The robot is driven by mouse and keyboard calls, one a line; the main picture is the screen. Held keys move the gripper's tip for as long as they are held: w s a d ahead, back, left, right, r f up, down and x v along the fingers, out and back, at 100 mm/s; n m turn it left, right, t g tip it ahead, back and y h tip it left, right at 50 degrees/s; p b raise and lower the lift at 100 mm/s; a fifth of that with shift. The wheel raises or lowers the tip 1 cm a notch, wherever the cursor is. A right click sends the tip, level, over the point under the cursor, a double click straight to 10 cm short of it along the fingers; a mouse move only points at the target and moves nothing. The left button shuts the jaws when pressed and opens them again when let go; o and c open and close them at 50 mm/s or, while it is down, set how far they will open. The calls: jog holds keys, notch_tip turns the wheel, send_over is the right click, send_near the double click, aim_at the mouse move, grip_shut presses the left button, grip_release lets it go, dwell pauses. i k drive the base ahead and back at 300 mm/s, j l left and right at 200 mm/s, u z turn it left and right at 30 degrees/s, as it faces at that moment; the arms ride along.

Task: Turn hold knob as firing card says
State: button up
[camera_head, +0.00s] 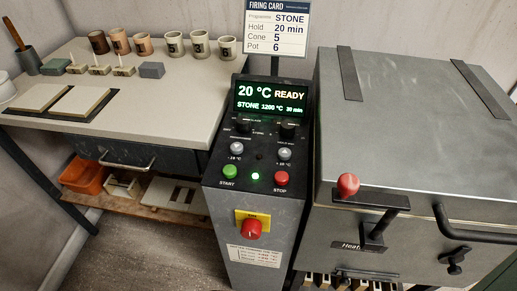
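The firing card (276,27) stands on a post above the console. It reads Programme STONE, Hold 20 min, Cone 5, Pot 6. The console display (270,97) reads 20 °C READY, and below that STONE 1200 °C and a small time that looks like 30 min. Two dark knobs sit under the display: a left knob (243,127) and a right knob (288,131). The right one seems to be the hold knob, but its label is too small to read surely. The knobs' pointer positions cannot be made out. My gripper is not in view.
Below the knobs are two grey buttons, a green START button (229,171), a red STOP button (281,178) and a red switch (252,229) on yellow. The closed kiln (420,110) stands right, its red-balled handle (348,184) projecting. A worktable (190,110) with cups stands left.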

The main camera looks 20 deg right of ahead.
aim_at(288, 127)
jog(key=k+l+z, duration=0.1)
jog(key=k+z, duration=0.25)
jog(key=k+l+z, duration=0.1)
jog(key=z, duration=0.25)
jog(key=k+l+z, duration=0.2)
jog(key=z, duration=0.15)
